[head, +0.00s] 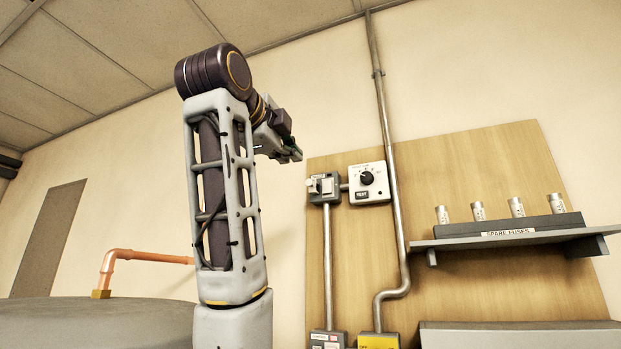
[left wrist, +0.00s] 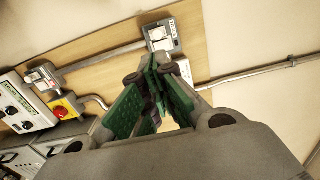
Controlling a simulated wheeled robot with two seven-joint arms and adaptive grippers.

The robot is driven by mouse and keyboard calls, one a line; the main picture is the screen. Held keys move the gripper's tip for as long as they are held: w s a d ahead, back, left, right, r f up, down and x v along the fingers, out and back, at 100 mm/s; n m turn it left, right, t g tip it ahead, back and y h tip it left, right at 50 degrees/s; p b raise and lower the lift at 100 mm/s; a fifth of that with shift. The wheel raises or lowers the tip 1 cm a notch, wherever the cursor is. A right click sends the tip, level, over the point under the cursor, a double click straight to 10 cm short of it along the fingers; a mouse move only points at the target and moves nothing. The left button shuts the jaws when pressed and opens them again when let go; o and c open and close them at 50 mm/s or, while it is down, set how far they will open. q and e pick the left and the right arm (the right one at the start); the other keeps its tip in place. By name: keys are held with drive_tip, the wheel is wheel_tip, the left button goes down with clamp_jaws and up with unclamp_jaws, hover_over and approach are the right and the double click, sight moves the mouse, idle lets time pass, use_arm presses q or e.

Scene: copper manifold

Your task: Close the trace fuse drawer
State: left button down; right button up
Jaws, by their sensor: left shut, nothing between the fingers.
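My left gripper (head: 292,153) is up in front of the wall, left of the upper switch box, at the end of my raised arm. In the left wrist view its green-padded fingers (left wrist: 155,68) are shut with nothing between them. No drawer labelled trace fuse can be made out in either view. Grey fronts with dark handles (left wrist: 20,160) show at the lower left of the left wrist view, well apart from the fingers; I cannot tell whether one is the drawer or whether it stands open. My right gripper is not in view.
A wooden board (head: 470,180) carries a switch box (head: 323,187), a dial box (head: 369,183) and metal conduits (head: 391,140). A shelf (head: 515,240) holds several spare fuses. A red knob (left wrist: 62,110) shows low left in the wrist view. A copper pipe (head: 140,256) runs at left.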

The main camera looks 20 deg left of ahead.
sight(311, 184)
use_arm(q)
drive_tip(key=w+a+p, duration=0.1)
drive_tip(key=w+p, duration=0.4)
drive_tip(key=w, duration=0.9)
drive_tip(key=shift+a, duration=0.2)
drive_tip(key=shift+w, duration=0.25)
idle(0.3)
drive_tip(key=shift+w+a, duration=0.1)
drive_tip(key=shift+w, duration=1.5)
drive_tip(key=shift+s+r, duration=0.1)
drive_tip(key=shift+s, duration=0.05)
